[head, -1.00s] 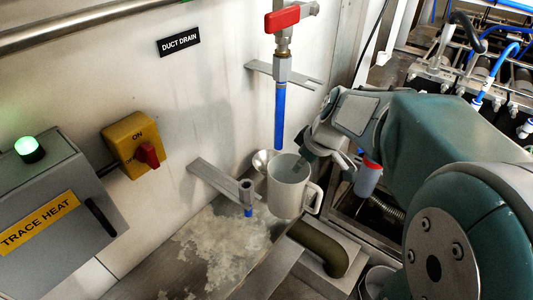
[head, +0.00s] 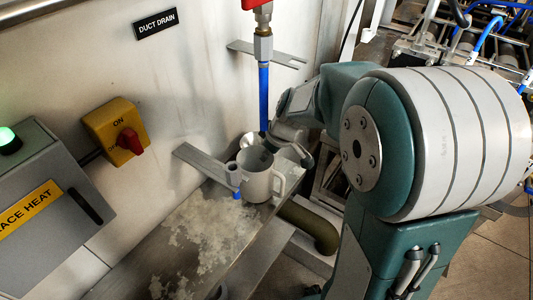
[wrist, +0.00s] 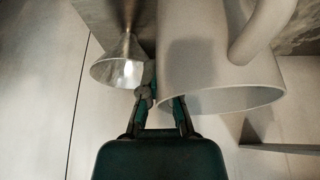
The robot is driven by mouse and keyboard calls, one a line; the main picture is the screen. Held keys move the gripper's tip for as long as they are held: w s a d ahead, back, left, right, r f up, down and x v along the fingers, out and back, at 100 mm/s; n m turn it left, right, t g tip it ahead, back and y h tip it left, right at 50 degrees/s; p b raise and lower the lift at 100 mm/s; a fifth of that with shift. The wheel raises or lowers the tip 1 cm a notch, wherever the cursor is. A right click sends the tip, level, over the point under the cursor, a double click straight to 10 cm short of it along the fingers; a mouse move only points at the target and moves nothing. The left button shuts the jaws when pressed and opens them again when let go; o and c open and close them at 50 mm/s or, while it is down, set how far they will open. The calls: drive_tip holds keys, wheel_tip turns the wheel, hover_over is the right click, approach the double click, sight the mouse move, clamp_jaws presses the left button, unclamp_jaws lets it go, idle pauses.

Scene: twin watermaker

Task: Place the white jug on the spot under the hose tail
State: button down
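The white jug (head: 260,183) looks upright above or on the metal ledge, its handle to the right; I cannot tell if its base touches. My gripper (wrist: 165,100) is at its rim in the wrist view, one finger along the outer wall and the other crossing into the mouth. It appears shut on the wall; the inner fingertip is hidden. A blue hose (head: 263,95) hangs from a valve, its lower end above and slightly right of the jug's mouth. A short blue-tipped spout (head: 234,176) on a bracket overlaps the jug's left side. The spot itself is not distinguishable.
A metal funnel (wrist: 118,65) is beside the jug. Pale crusty residue (head: 205,235) covers part of the ledge. A thick olive pipe (head: 312,228) lies to the right. A yellow switch box (head: 112,130) and a grey trace heat box (head: 45,215) are on the left.

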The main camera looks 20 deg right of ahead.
drive_tip(key=shift+f, duration=0.1)
drive_tip(key=c, duration=0.8)
unclamp_jaws()
drive_tip(key=v, duration=1.2)
drive_tip(key=s+a+m+t+h, duration=0.1)
drive_tip(key=s+a+m, duration=0.1)
drive_tip(key=s, duration=0.6)
drive_tip(key=s+a+m+t+h, duration=0.1)
drive_tip(key=s+a+m, duration=0.2)
drive_tip(key=s, duration=0.6)
drive_tip(key=shift+r+m+h, duration=0.3)
drive_tip(key=shift+m, duration=0.8)
